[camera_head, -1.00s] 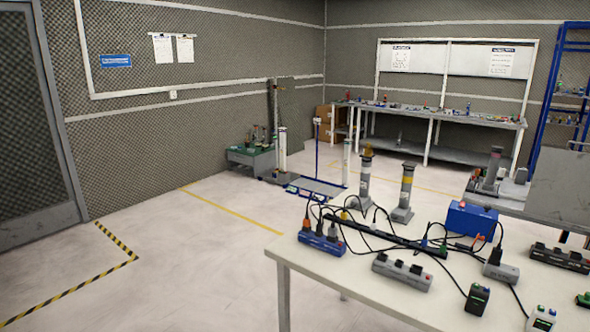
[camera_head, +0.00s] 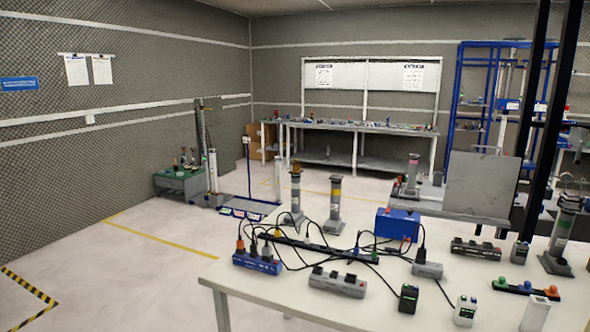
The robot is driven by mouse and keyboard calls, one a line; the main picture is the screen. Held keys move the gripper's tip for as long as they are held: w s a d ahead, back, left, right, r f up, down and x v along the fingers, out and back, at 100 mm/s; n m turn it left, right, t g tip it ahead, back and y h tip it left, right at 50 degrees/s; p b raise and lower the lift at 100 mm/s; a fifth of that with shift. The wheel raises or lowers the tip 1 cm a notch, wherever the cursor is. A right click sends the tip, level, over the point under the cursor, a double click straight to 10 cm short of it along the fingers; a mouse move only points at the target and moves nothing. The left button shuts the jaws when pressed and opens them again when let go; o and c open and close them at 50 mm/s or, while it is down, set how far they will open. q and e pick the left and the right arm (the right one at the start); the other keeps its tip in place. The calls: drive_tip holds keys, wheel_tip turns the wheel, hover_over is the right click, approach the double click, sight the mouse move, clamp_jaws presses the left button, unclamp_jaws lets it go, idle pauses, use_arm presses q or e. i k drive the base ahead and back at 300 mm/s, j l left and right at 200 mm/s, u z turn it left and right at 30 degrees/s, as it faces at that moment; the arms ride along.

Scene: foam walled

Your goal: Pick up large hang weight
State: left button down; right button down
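Several grey, weight-like cylinders on round bases are in view. One with a wire loop on top and a green band (camera_head: 561,235) stands at the right end of the near white table (camera_head: 250,289). One with a yellow band (camera_head: 335,205) and one with a brownish top (camera_head: 296,195) stand side by side at the table's far edge. A smaller one with a reddish top (camera_head: 412,175) stands farther back. I cannot tell which is the large hang weight. Neither of my grippers is in view.
Power strips (camera_head: 338,282), cables and a blue box (camera_head: 397,224) crowd the near table. A grey panel (camera_head: 482,187) stands behind it. A workbench (camera_head: 360,129) and blue rack (camera_head: 468,100) are at the back. The floor on the left (camera_head: 120,270) is clear.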

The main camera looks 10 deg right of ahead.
sight(296, 167)
drive_tip(key=i+z, duration=0.1)
drive_tip(key=z, duration=0.3)
drive_tip(key=i+j+z, duration=0.1)
drive_tip(key=z, duration=0.3)
drive_tip(key=i+j+z, duration=0.1)
drive_tip(key=z, duration=0.3)
drive_tip(key=i+j+z, duration=0.1)
drive_tip(key=z, duration=0.25)
drive_tip(key=k+j, duration=0.05)
